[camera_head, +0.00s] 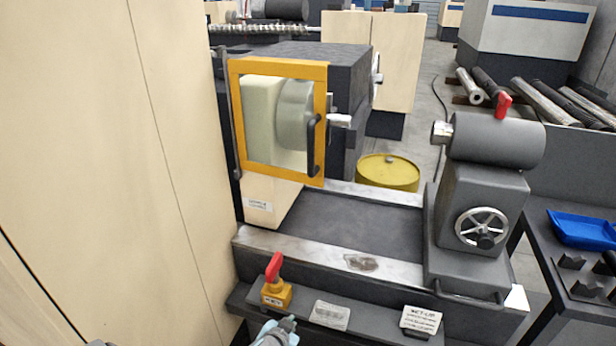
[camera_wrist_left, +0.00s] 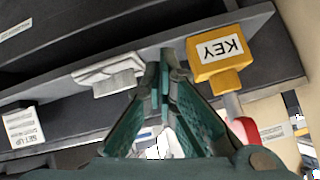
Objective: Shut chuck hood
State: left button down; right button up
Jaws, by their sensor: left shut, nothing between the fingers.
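The chuck hood (camera_head: 236,118) is an upright yellow-orange frame with a clear pane, at the headstock on the left of the lathe in the head view. A dark upright handle (camera_head: 313,147) is on its right side. The grey chuck (camera_head: 292,115) shows through the pane. I cannot tell how far the hood stands from its closed position. My left gripper (camera_head: 287,324) is low at the front ledge, well below and apart from the hood. In the left wrist view its green fingers (camera_wrist_left: 164,65) are together and empty. My right gripper is not in view.
A yellow key holder (camera_head: 276,294) with a red-handled key (camera_head: 273,267) stands on the front ledge, close to my left gripper. The tailstock (camera_head: 482,195) stands right. A tall cream panel (camera_head: 110,170) bounds the left. The bed middle is clear.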

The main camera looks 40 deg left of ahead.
pick_arm(q)
jog(key=w+r+n+t+y, duration=0.1)
jog(key=w+r+t, duration=0.15)
jog(key=r, duration=1.05)
jog(key=w+r+n+t+y, duration=0.1)
jog(key=w+r+t, duration=0.15)
jog(key=r, duration=1.05)
jog(key=n+t+y, duration=0.2)
send_near(308, 165)
jog(key=v, duration=0.7)
jog(key=x, duration=1.4)
jog(key=shift+b, duration=0.35)
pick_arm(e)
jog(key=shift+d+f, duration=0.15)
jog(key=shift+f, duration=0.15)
